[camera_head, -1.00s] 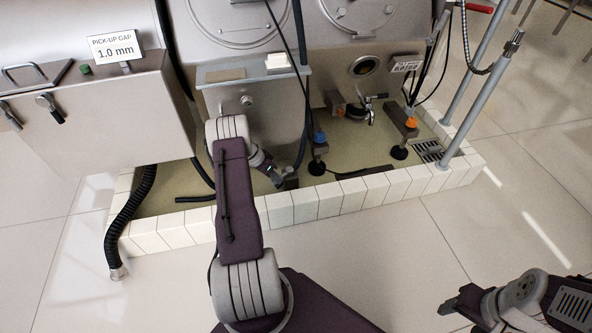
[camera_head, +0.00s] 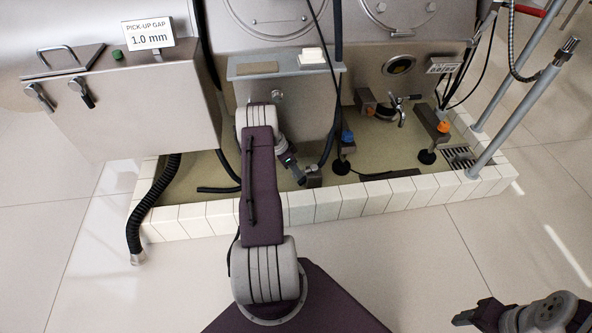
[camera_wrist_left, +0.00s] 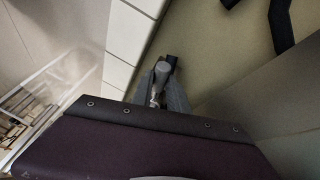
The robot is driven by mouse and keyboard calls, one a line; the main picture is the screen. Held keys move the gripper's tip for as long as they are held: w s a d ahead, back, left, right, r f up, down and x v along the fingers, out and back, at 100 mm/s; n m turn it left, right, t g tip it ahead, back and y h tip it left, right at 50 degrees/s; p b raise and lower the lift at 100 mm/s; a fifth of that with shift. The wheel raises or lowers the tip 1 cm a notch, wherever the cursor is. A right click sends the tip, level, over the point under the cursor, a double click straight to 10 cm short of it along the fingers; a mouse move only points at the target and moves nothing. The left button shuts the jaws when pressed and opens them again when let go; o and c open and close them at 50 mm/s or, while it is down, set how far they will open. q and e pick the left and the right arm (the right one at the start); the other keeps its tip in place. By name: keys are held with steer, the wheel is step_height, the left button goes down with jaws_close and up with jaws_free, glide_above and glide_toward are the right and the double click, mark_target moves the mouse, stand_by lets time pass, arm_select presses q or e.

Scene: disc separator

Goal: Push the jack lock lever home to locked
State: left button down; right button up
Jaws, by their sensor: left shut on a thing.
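My left gripper (camera_head: 302,181) reaches low over the tiled curb to the drip-tray floor under the machine. In the left wrist view, its two grey fingers (camera_wrist_left: 160,92) are closed on a grey piece with a dark end (camera_wrist_left: 172,61), which seems to be the jack lock lever. A small dark block (camera_head: 313,177) sits beside the fingertips in the head view. The lever's exact angle and its base are largely hidden by the gripper. My right gripper (camera_head: 468,318) is at the lower right, away from the machine; its jaw opening is unclear.
A jack foot with a blue knob (camera_head: 347,136) and another with an orange knob (camera_head: 443,127) stand right of the left gripper. The white tiled curb (camera_head: 330,203) runs in front. A black hose (camera_head: 147,205) hangs at left.

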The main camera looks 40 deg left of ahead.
arm_select(q)
steer(key=c, duration=1.3)
jaws_free()
step_height(320, 180, up, 5)
steer(key=p, duration=0.4)
steer(key=shift+r+p, duration=0.2)
steer(key=shift+p, duration=0.1)
steer(key=w+d+r+p, duration=0.3)
steer(key=d+r+p, duration=0.2)
steer(key=d, duration=0.6)
steer(key=shift+w+r+p, duration=0.2)
steer(key=shift+r+p, duration=0.05)
steer(key=shift+p, duration=0.1)
